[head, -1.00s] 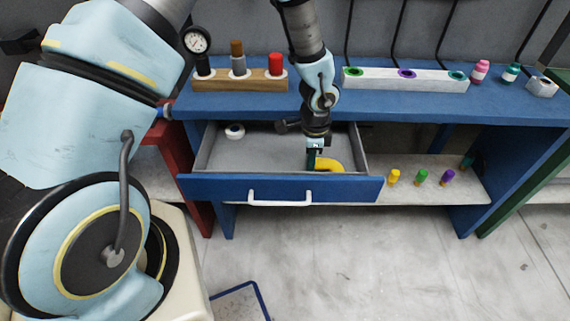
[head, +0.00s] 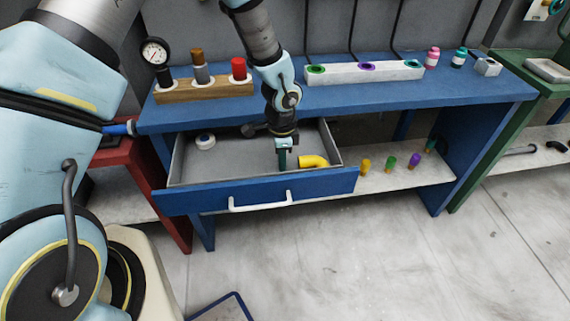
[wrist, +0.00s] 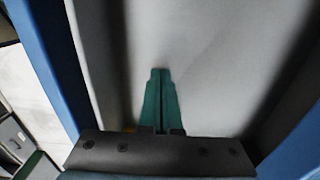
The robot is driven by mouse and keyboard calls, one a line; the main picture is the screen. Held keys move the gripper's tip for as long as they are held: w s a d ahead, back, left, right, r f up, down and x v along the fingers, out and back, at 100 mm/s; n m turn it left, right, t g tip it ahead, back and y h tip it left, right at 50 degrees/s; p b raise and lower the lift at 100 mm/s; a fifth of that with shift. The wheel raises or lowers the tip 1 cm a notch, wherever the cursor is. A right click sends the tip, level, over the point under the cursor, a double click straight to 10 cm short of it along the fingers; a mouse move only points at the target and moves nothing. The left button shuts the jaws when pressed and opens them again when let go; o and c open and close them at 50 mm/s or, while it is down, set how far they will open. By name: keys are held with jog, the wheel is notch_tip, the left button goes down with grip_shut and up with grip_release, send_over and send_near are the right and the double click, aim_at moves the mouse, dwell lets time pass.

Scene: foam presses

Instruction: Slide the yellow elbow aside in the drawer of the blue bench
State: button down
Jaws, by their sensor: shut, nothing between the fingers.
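The yellow elbow (head: 314,161) lies on the floor of the open drawer (head: 255,200) of the blue bench (head: 440,87), towards the drawer's right side. My gripper (head: 282,166) points down into the drawer just left of the elbow, with a small gap between them in the head view. Its teal fingers are shut together and empty. In the wrist view the shut fingers (wrist: 160,74) are over the bare grey drawer floor.
A white round part (head: 205,142) sits at the drawer's back left. The drawer's left and middle floor is mostly clear. Several coloured pegs (head: 390,162) stand on the shelf to the right.

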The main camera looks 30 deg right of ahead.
notch_tip(320, 180, up, 10)
jog(key=b, duration=0.1)
jog(key=shift+b, duration=0.3)
